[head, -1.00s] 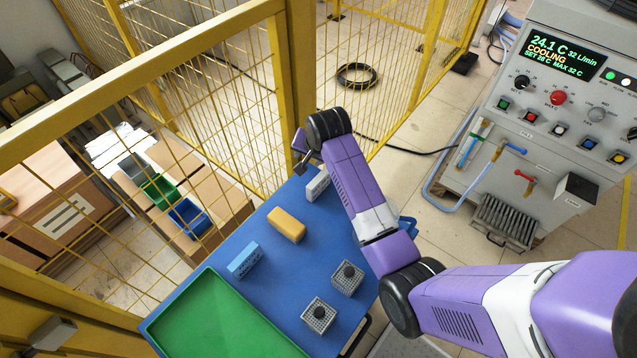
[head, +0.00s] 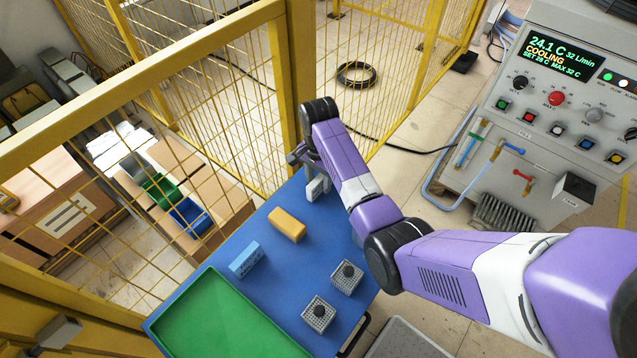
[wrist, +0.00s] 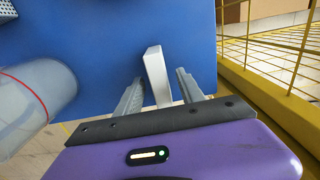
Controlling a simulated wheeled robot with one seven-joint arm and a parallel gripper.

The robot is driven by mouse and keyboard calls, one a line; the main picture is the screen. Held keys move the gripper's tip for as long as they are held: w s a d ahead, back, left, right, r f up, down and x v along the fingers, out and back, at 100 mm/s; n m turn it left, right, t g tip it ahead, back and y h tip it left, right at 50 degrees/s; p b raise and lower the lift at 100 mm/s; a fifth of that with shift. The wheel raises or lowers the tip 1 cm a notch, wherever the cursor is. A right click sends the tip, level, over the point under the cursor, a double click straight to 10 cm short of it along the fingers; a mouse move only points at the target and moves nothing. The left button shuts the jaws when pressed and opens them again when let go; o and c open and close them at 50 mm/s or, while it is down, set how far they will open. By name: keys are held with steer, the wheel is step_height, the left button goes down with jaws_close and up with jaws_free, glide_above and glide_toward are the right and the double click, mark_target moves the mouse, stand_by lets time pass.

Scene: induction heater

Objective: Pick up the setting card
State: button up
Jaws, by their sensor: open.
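A white, thin block that looks like the setting card (head: 316,189) stands on the blue table's far end, partly hidden by my arm in the head view. In the wrist view the white card (wrist: 156,72) stands between the two grey fingers of my gripper (wrist: 160,76). The fingers are open, one on each side, with a visible gap to the right one; the left finger is close to the card, and I cannot tell if it touches. In the head view my gripper (head: 303,166) is right above and beside the card.
On the blue table (head: 285,275) are a yellow block (head: 287,225), a blue block (head: 245,259), two grey gridded blocks (head: 346,277) and a green tray (head: 215,320). A clear cylinder with a red line (wrist: 35,100) is left in the wrist view. Yellow fencing (wrist: 270,65) borders the table.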

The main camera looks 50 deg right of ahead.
steer(key=shift+f, duration=1.2)
jaws_close()
steer(key=shift+r, duration=0.1)
